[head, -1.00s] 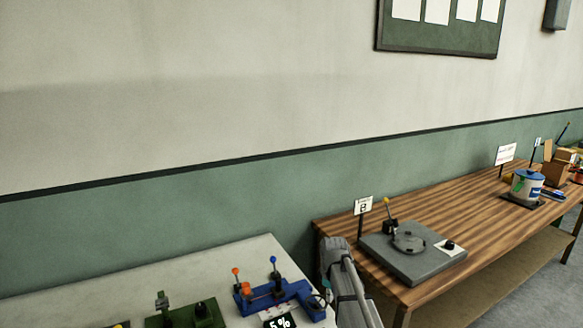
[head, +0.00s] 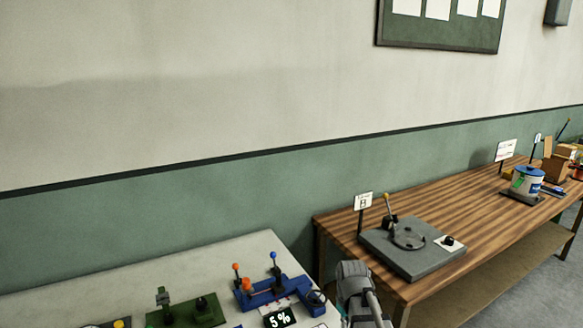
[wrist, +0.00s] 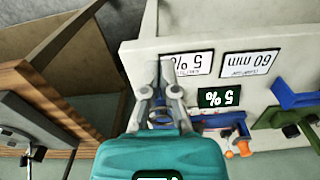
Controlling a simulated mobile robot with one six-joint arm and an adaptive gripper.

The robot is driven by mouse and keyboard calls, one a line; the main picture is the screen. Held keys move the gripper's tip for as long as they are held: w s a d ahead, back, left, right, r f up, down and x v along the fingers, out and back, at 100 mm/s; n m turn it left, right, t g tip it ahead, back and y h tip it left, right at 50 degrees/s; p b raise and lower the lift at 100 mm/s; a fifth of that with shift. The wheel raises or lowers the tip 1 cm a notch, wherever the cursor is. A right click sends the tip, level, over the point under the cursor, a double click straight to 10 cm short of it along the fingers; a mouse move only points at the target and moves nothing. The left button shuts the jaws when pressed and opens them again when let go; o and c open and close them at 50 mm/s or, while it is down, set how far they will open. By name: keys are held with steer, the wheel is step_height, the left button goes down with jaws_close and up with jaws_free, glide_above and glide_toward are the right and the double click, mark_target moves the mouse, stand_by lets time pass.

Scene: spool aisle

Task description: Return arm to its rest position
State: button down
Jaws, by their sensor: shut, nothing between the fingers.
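My gripper (wrist: 163,72) shows in the wrist view, with its fingers together and nothing between them. It is above the edge of the pale table (wrist: 135,65), beside a label reading 5 %. In the head view part of my arm shows at the bottom, between the pale table (head: 240,250) and the wooden bench (head: 460,205). The fingers are out of the head view.
A blue fixture (head: 275,292) with orange and blue knobs, a 5 % display (head: 280,317) and a green fixture (head: 185,312) stand on the pale table. A grey plate device (head: 412,246) and a blue-lidded tin (head: 527,182) stand on the wooden bench.

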steer(key=s+d+m, duration=0.1)
steer(key=s+m, duration=0.3)
steer(key=s, duration=0.4)
steer(key=shift+s+d+m, duration=0.15)
steer(key=shift+d+m, duration=0.15)
stand_by(2.2)
